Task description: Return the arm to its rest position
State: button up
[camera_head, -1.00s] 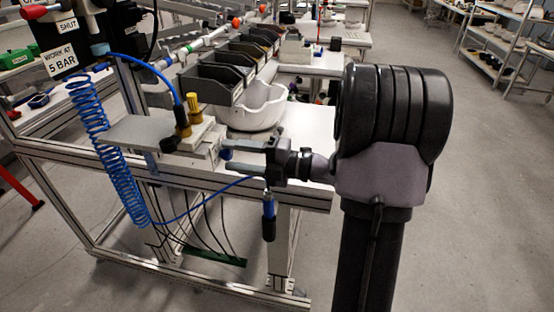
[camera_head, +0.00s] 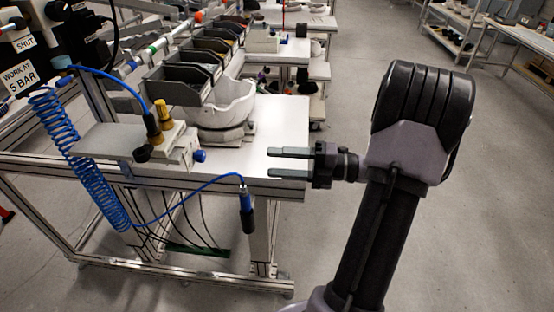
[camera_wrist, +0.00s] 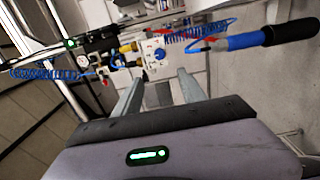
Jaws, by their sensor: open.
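My gripper (camera_head: 270,162) is open and empty in the head view, its two grey fingers pointing left in front of the right end of the white workbench (camera_head: 285,125). My dark arm stands at the right of that view. The two fingers also show apart in the wrist view (camera_wrist: 158,92), with nothing between them. A blue air tool with a black grip (camera_head: 247,212) hangs from a blue hose below the bench edge, apart from my gripper. It also shows at upper right in the wrist view (camera_wrist: 265,38).
A white helmet shell (camera_head: 222,105) sits on the bench behind a valve block (camera_head: 170,148) with yellow fittings. Grey bins (camera_head: 185,82) stand above it. A blue coiled hose (camera_head: 75,160) hangs at left. The floor (camera_head: 500,200) right of my arm is clear.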

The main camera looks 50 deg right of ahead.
jog(key=w+d+r+m+t+h, duration=0.2)
jog(key=w+r+m+h, duration=0.6)
jog(key=w, duration=0.6)
jog(key=a+r+m+g+h, duration=0.1)
jog(key=a+r+m+h, duration=0.3)
jog(key=r+m+h, duration=0.45)
jog(key=s+a+f+m+g+y, duration=0.2)
jog(key=s+a+f+m+g, duration=0.1)
jog(key=s+a, duration=0.4)
jog(key=s+a+f+m+g+y, duration=0.3)
jog(key=s+a+f+m, duration=0.2)
jog(key=s+a, duration=0.3)
jog(key=s+a+f+m+g+y, duration=0.2)
jog(key=s+a, duration=0.5)
jog(key=a, duration=0.4)
notch_tip(320, 180, down, 3)
jog(key=m+g, duration=0.1)
jog(key=m, duration=0.2)
jog(key=shift+s+a, duration=0.35)
jog(key=shift+s, duration=0.05)
jog(key=shift+r+m+y, duration=0.1)
jog(key=shift+m+y, duration=0.15)
